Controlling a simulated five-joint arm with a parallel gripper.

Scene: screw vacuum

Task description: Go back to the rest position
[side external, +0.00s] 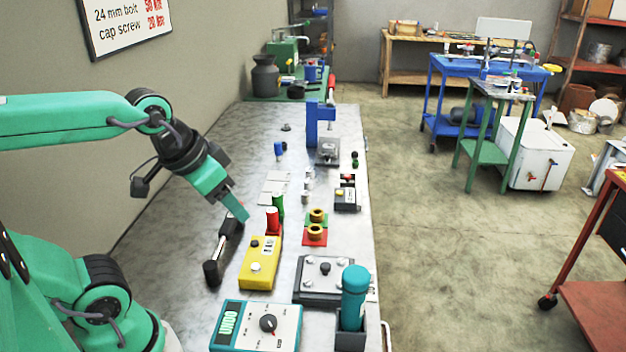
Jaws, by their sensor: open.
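My gripper (237,207) is at the end of my green arm, which reaches in from the left over the metal bench (190,170). Its green fingers point down and right, close to the upper end of a black tool with a handle (222,248). I see nothing held between the fingers. From this side I cannot tell whether they touch the tool. The tool lies slanted on the bench, left of the yellow box (261,263).
A red cylinder (272,220) and a green cylinder (278,205) stand right of the fingers. Brass rings (317,222), a teal meter (256,327), a teal bottle (354,298) and a blue stand (313,125) are also on the bench. The bench's left part is clear.

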